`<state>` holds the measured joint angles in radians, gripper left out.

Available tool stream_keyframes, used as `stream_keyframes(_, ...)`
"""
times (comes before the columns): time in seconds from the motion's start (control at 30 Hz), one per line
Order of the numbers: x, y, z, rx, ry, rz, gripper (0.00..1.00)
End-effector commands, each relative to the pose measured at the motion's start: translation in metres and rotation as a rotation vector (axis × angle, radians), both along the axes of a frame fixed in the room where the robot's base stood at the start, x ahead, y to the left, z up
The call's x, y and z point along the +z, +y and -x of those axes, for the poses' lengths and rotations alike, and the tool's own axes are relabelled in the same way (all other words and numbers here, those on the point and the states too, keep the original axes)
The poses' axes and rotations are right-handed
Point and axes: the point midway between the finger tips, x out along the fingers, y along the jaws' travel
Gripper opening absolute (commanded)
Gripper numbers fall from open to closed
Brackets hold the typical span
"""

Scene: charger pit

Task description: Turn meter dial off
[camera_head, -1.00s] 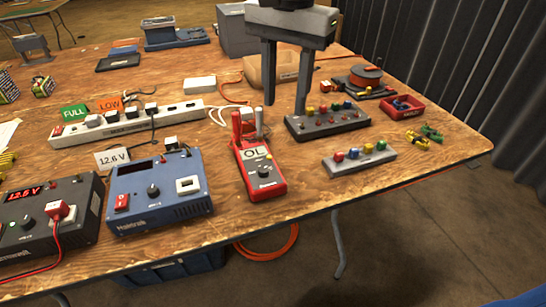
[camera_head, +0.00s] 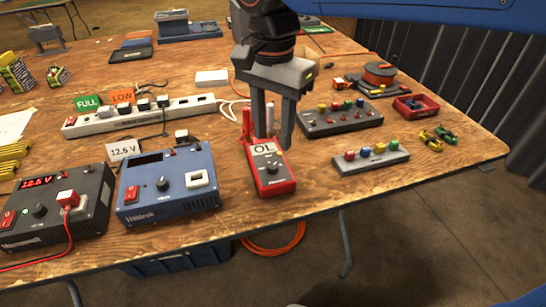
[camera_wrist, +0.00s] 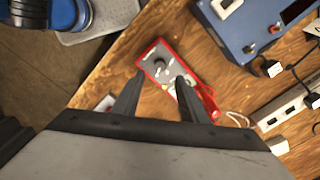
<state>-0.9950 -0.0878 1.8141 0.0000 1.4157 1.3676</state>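The red meter (camera_head: 268,170) lies on the wooden table near its front edge, with "OL" on its display. Its black dial (camera_head: 272,168) sits on the lower half of the face; the pointer setting is too small to read. In the wrist view the dial (camera_wrist: 158,66) shows beyond the fingertips, on the meter (camera_wrist: 150,58). My gripper (camera_head: 272,142) is above the meter with its two fingers apart and pointing down. In the wrist view my gripper (camera_wrist: 158,80) is open and empty, and the fingers appear on either side of the meter's face.
A blue power supply (camera_head: 165,185) stands left of the meter. A grey panel with coloured caps (camera_head: 370,158) and a switch box (camera_head: 340,120) lie to the right. The table's front edge is close.

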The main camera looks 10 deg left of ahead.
Motion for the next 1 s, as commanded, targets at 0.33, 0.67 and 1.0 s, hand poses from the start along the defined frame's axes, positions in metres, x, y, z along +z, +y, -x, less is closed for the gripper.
stream_keyframes(0.33, -0.057, 0.000, 0.000, 0.000, 0.001, 0.002, 0.39)
stream_keyframes(0.67, -0.077, 0.000, 0.000, 0.000, 0.000, -0.001, 0.39)
stream_keyframes(1.0, -0.077, 0.000, 0.000, 0.000, 0.000, -0.001, 0.13)
